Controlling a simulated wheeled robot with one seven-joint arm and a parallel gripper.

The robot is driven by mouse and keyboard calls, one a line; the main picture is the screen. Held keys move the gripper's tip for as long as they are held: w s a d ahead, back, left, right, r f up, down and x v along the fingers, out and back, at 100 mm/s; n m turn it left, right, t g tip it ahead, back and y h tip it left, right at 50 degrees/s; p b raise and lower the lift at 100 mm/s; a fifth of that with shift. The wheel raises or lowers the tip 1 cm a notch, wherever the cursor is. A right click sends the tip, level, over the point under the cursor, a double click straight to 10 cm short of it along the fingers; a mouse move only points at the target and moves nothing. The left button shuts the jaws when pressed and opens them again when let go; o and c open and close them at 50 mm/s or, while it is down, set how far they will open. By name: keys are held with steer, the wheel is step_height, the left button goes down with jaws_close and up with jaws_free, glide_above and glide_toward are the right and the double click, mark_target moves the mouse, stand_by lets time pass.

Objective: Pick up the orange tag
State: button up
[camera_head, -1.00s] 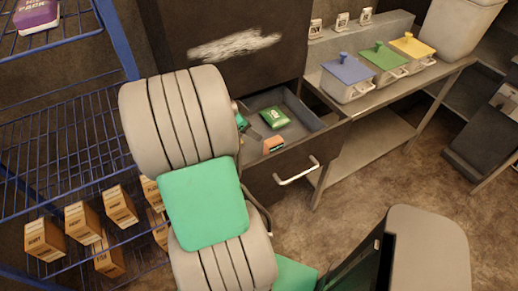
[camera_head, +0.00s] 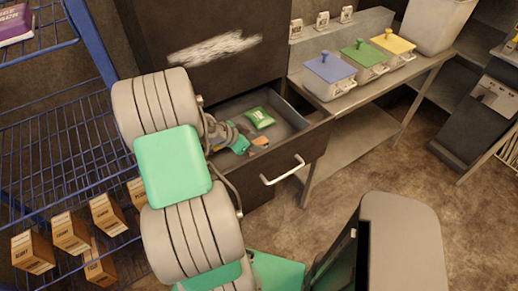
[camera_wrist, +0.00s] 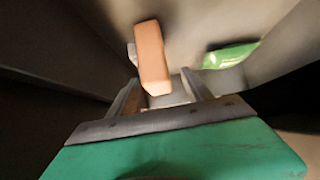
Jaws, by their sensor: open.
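The orange tag (camera_wrist: 152,52) is a small orange block inside the open drawer. In the wrist view it is just beyond my gripper (camera_wrist: 161,86), whose fingers are apart, and its near end overlaps the space between them. I cannot tell whether a finger touches it. In the head view the orange tag (camera_head: 260,141) lies near the drawer's front, beside my gripper (camera_head: 246,143), which reaches into the drawer from the left. My arm hides the drawer's left part.
A green packet (camera_head: 261,118) lies farther back in the drawer (camera_head: 292,115). The drawer front has a pale handle (camera_head: 283,171). A blue wire shelf (camera_head: 60,130) with small boxes stands left. A bench (camera_head: 385,85) with lidded containers stands right.

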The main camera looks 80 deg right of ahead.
steer(key=x, duration=0.4)
steer(key=shift+s+f+p, duration=0.1)
steer(key=shift+s+p, duration=0.05)
steer(key=shift+p, duration=0.25)
steer(key=shift+a, duration=0.1)
steer(key=shift+c, duration=0.4)
jaws_close()
